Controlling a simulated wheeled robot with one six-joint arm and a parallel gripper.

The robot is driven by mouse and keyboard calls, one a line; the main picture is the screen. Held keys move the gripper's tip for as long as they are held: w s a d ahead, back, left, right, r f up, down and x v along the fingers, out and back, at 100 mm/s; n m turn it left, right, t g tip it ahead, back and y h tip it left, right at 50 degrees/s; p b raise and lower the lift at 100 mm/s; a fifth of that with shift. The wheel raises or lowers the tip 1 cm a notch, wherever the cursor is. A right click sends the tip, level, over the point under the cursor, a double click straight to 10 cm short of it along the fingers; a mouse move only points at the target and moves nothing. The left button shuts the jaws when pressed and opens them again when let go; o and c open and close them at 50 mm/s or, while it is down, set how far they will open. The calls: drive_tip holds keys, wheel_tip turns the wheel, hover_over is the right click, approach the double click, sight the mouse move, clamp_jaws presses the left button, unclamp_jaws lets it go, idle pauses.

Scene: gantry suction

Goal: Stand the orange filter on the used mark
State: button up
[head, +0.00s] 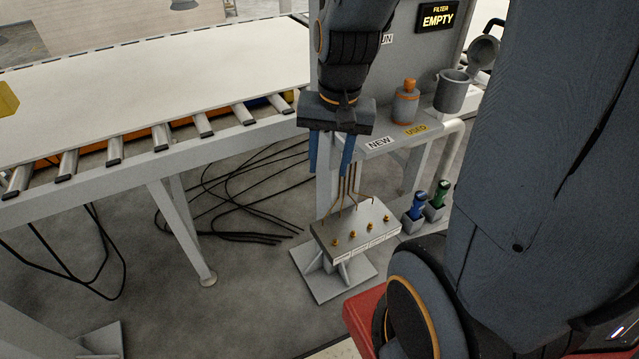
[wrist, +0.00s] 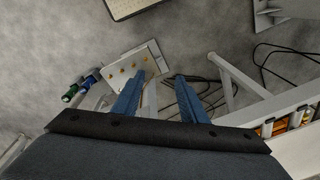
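The orange filter (head: 405,106), with a grey band around it and a narrow top, stands upright on the grey shelf (head: 387,141). It is just behind the yellow USED label (head: 416,130) and apart from my gripper. The white NEW label (head: 379,143) is further left on the shelf edge. My gripper (head: 330,163) is open and empty, fingers down, left of the shelf. In the wrist view my gripper (wrist: 161,78) shows its two blue fingers spread with nothing between them. The filter is not visible in the wrist view.
A grey cup (head: 452,93) with its lid (head: 484,50) swung open stands right of the filter. A block with brass fittings (head: 352,232) stands below my gripper. A roller conveyor (head: 150,100) fills the left.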

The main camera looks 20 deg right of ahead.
drive_tip(key=s+a+n, duration=0.1)
drive_tip(key=n, duration=0.1)
drive_tip(key=s+a+f+n, duration=0.1)
drive_tip(key=n, duration=0.1)
drive_tip(key=s+a+f+n, duration=0.1)
drive_tip(key=shift+s+a+f+n, duration=0.15)
drive_tip(key=shift+s+a+n, duration=0.1)
drive_tip(key=shift+a+n, duration=0.15)
